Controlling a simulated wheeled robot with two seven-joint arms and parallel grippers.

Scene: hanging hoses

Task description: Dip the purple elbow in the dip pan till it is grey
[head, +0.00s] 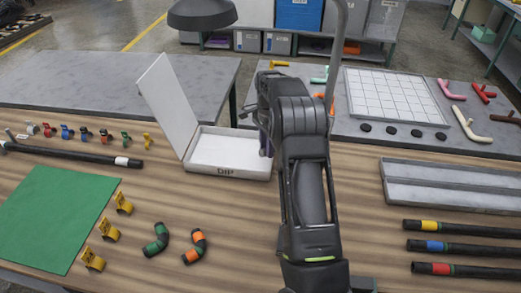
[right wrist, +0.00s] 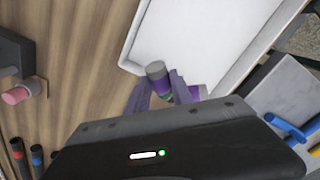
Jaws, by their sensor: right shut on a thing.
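The white dip pan (head: 250,174), marked DIP, stands on the wooden table with its white lid raised at the left. It also shows in the right wrist view (right wrist: 200,38). My right gripper (head: 264,146) is at the pan's right end, partly hidden by my own arm in the head view. In the right wrist view its fingers (right wrist: 160,92) are shut on the purple elbow (right wrist: 159,83). My left gripper is not in view.
Green and orange-banded elbows (head: 196,247) and yellow clips (head: 110,230) lie in front of the pan. A green mat (head: 55,220) is at left. Banded black hoses (head: 465,248) and a grey tray (head: 450,198) are at right. Wood between pan and elbows is clear.

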